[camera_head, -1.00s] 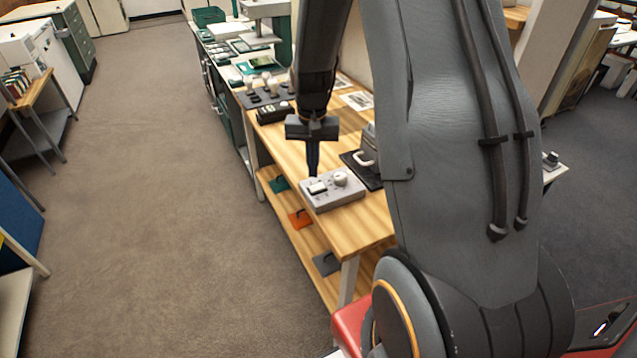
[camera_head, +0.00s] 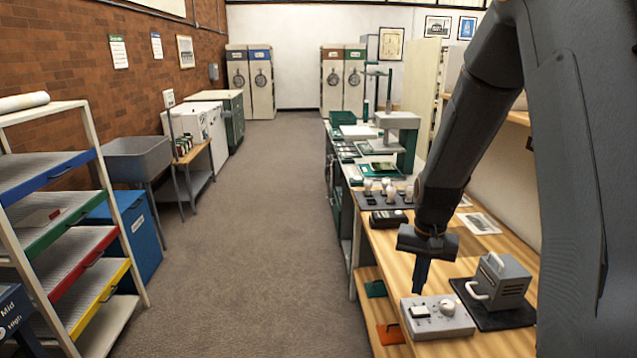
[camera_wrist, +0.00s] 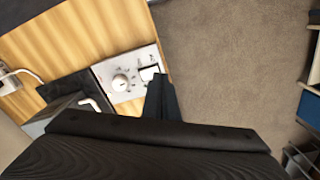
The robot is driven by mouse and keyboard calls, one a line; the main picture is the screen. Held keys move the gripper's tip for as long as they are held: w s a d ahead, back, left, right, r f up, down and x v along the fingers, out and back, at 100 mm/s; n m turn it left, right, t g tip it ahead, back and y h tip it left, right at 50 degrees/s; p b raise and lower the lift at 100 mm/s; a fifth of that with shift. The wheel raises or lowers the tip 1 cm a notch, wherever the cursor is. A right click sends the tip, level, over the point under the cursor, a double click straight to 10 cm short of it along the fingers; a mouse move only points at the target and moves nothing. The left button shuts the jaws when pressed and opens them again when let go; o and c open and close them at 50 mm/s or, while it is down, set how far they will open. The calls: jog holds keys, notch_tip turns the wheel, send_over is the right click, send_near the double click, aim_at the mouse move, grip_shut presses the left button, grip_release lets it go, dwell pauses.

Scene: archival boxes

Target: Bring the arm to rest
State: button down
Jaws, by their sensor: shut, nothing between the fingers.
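My gripper (camera_head: 421,275) is shut and empty. In the head view it points down over the wooden bench, just above or behind a grey control box (camera_head: 437,317) with a white rocker switch and a round knob. In the wrist view, my dark fingers (camera_wrist: 162,98) overlap the edge of the same control box (camera_wrist: 128,75), beside its switch. I cannot tell from these views whether the fingertips touch it. My arm reaches down from the upper right of the head view and hides part of the bench and wall.
A grey metal device with a handle (camera_head: 503,280) stands on a black mat right of the control box. The wooden bench (camera_head: 391,246) continues back to more equipment. A shelf rack (camera_head: 62,235) stands at left. The carpeted aisle (camera_head: 250,230) between is clear.

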jog(key=s+a+r+n+b, duration=0.1)
jog(key=s+a+n, duration=0.1)
jog(key=s+a, duration=0.2)
jog(key=s+a+r+n+t+b, duration=0.1)
jog(key=s+a, duration=0.4)
jog(key=s, duration=0.5)
jog(key=shift+s+r+n+b, duration=0.2)
jog(key=shift+r+n+b, duration=0.45)
jog(key=shift+n, duration=0.45)
jog(key=shift+d, duration=0.1)
